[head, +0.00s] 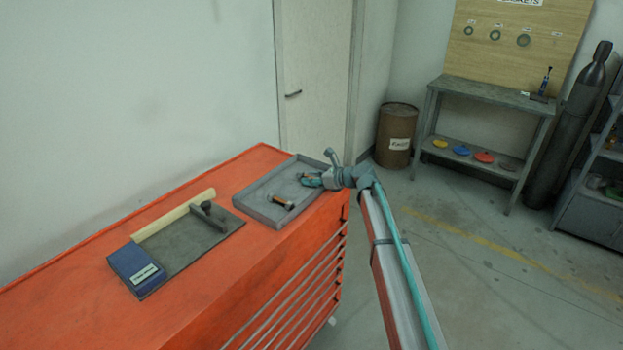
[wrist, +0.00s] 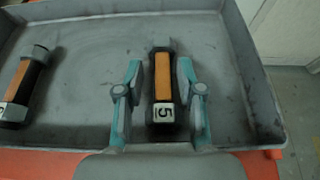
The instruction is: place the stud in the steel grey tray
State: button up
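The steel grey tray (head: 272,186) sits at the right end of the orange cabinet top, and it fills most of the wrist view (wrist: 95,50). A dark stud with an orange band and a label "5" (wrist: 163,85) lies in the tray. My gripper (wrist: 162,98) is open around that stud, one finger on each side, with a visible gap at both sides. In the head view my gripper (head: 312,180) is low at the tray's right side and mostly hides this stud. A second, similar stud (head: 282,202) lies apart in the tray, at the left in the wrist view (wrist: 22,88).
Left of the tray on the orange cabinet (head: 185,285) lies a dark board (head: 185,245) with a blue block (head: 137,268), a pale wood strip and a dark handled tool (head: 208,213). A brown drum (head: 396,135) and a workbench (head: 480,100) stand on the floor behind.

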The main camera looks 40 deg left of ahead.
jog(key=s+b+v, duration=0.1)
jog(key=b+v, duration=0.2)
jog(key=v, duration=0.9)
jog(key=s+d+f+n+h, duration=0.1)
jog(key=d+f+n+h, duration=0.1)
jog(key=d+f, duration=0.95)
jog(key=s+d+f+n+h, duration=0.1)
jog(key=d+f+h, duration=0.1)
jog(key=d+f, duration=0.9)
jog(key=s+d+f+n+h, duration=0.2)
jog(key=s+d+f, duration=0.3)
jog(key=f, duration=0.4)
jog(key=s+d+f+n+h, duration=0.1)
jog(key=s+d+f, duration=0.2)
jog(key=d+f, duration=0.5)
jog(key=s+d+f+n+g+h, duration=0.1)
jog(key=s+d+f+n+h, duration=0.15)
jog(key=s+d+f, duration=0.55)
jog(key=s+d+f+n+g+h, duration=0.1)
jog(key=s+d+n, duration=0.2)
jog(key=s+d, duration=0.4)
jog(key=s+d+f+n+g+h, duration=0.1)
jog(key=s+d+f+n+g, duration=0.1)
jog(key=s+d, duration=0.6)
jog(key=s+d+f+n+g+h, duration=0.2)
jog(key=s+d, duration=0.6)
jog(key=s, duration=0.9)
jog(key=shift+n, duration=0.95)
jog(key=shift+f, duration=0.1)
